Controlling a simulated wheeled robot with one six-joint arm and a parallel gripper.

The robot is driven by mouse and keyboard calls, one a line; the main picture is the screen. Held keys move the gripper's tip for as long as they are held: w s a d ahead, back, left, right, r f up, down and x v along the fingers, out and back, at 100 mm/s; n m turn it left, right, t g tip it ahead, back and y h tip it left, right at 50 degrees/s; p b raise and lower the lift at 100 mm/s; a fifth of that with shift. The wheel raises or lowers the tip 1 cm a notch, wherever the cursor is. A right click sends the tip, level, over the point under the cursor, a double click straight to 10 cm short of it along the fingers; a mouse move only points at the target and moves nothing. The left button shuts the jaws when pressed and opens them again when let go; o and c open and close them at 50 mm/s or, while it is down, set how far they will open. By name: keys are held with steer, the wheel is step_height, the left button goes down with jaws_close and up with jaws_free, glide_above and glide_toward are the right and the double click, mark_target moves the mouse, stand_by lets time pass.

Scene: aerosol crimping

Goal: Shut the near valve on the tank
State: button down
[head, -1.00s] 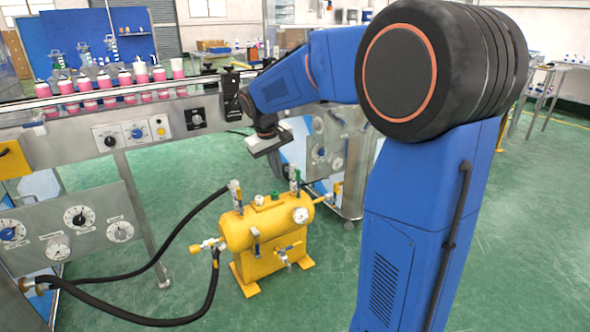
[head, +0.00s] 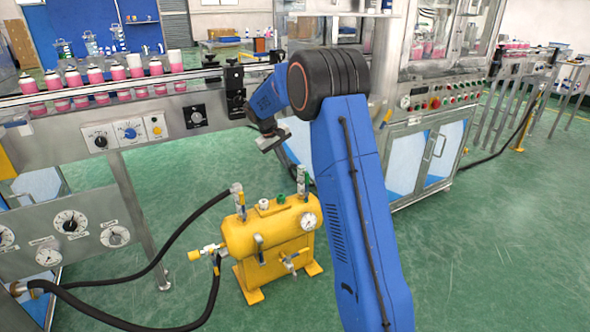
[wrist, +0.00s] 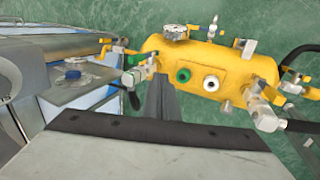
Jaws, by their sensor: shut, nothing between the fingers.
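The yellow tank (head: 240,236) stands on the floor, with a round gauge (head: 308,221) at its right end. A valve with a yellow handle (head: 195,255) is on its left end, by a black hose. Another valve (head: 290,262) sits low on its front side. I cannot tell which valve is the near one. My gripper (head: 270,145) is above and behind the tank, apart from it. In the wrist view my gripper (wrist: 162,90) is shut and empty, pointing down over the tank (wrist: 220,66). Yellow-handled valves show at both tank ends there. My arm hides the tank's right side in the head view.
Black hoses (head: 165,262) run from the tank to a steel panel (head: 70,230) at left. A conveyor with pink-filled bottles (head: 110,72) stands behind. A steel cabinet (head: 425,155) is at right. Green floor is open at right front.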

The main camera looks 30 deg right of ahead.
steer(key=d+f, duration=0.7)
steer(key=f, duration=0.1)
steer(key=shift+d+f, duration=0.2)
steer(key=shift+f, duration=0.2)
steer(key=shift+d, duration=0.2)
steer(key=shift+w+d+r+y, duration=0.1)
steer(key=shift+y, duration=0.5)
steer(key=shift+d+y, duration=0.35)
steer(key=shift+y, duration=0.25)
